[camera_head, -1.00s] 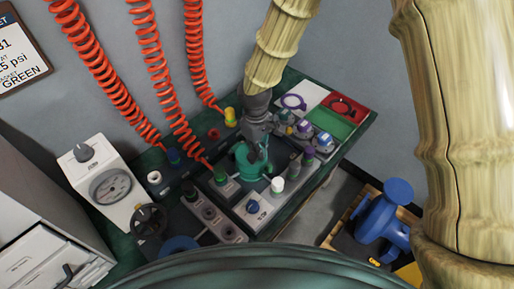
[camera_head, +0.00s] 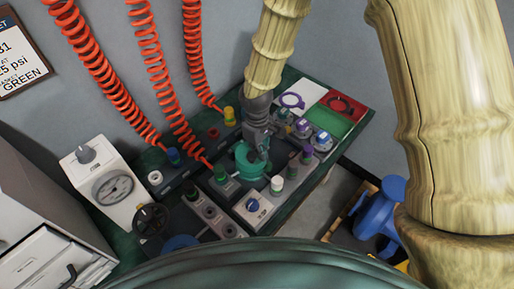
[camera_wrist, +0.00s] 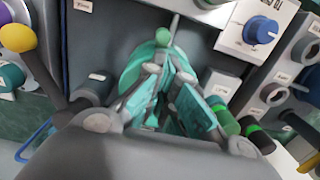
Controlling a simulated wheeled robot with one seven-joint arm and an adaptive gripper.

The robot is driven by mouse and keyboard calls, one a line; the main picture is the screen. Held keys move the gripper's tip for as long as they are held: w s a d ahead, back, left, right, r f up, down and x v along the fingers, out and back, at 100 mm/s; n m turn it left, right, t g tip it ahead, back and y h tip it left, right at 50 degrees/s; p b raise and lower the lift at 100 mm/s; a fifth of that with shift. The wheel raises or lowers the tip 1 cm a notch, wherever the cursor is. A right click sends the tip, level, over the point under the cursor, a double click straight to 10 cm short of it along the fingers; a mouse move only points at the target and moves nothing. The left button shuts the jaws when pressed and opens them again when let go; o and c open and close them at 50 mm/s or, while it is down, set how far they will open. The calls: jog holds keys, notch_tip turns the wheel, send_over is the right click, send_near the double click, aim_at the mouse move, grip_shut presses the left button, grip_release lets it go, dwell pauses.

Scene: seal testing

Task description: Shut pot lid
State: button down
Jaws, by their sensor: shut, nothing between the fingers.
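The teal pot (camera_head: 246,168) stands on the dark part of the bench, in the middle of the head view. My gripper (camera_head: 262,151) points down at its upper right side and covers part of it. In the wrist view my gripper (camera_wrist: 168,100) is shut and empty, with teal surfaces (camera_wrist: 140,68) of the pot behind and around the fingers. A green ball knob (camera_wrist: 163,36) on a rod shows just beyond the fingers. I cannot tell which teal surface is the lid, how far open it is, or whether the fingers touch it.
A white box with a blue knob (camera_head: 253,206) stands close in front of the pot. Several small valves (camera_head: 303,128) stand to its right, and coiled red hoses (camera_head: 165,80) hang at left. A yellow-topped lever (camera_wrist: 18,38) is left in the wrist view.

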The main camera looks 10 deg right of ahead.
notch_tip(320, 180, up, 4)
jog(key=p, duration=0.2)
jog(key=shift+w+a+r+p, duration=0.1)
jog(key=shift+w+a+p, duration=0.05)
jog(key=shift+p, duration=0.15)
jog(key=shift+w+r+b, duration=0.1)
jog(key=shift+r+b, duration=0.25)
notch_tip(320, 180, up, 9)
jog(key=shift+f, duration=0.1)
